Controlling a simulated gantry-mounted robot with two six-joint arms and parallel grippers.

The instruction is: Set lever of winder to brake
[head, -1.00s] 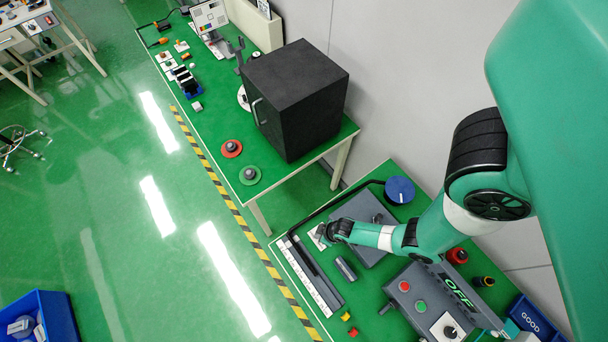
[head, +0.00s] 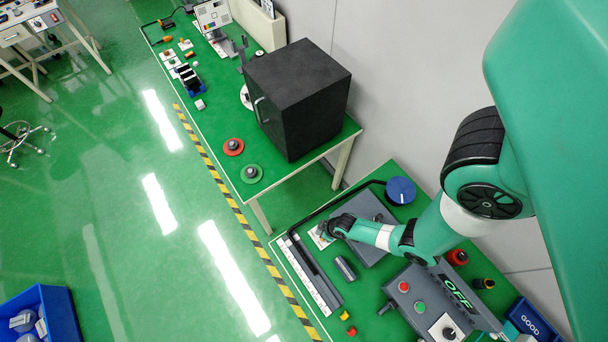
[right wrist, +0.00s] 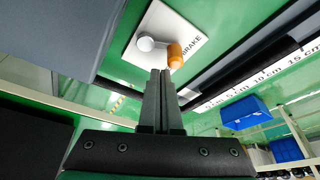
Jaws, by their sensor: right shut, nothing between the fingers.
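The winder's white lever plate (right wrist: 143,22) is near the top of the right wrist view, with the word BRAKE printed along one edge. The lever has a pale round end (right wrist: 146,44) and an orange knob (right wrist: 175,54), which lies right beside the BRAKE lettering. My right gripper (right wrist: 160,72) is shut and empty, its tips just below the lever; I cannot tell whether they touch it. In the head view my right gripper (head: 323,232) is over the plate (head: 318,240) and hides the lever. My left gripper is not in view.
A grey box (head: 369,212) stands beside the plate. A long ruler strip (head: 305,275) and a grey cylinder (head: 345,268) lie nearby on the green bench. A control box (head: 405,300) with buttons stands at the front, and a blue disc (head: 400,190) behind.

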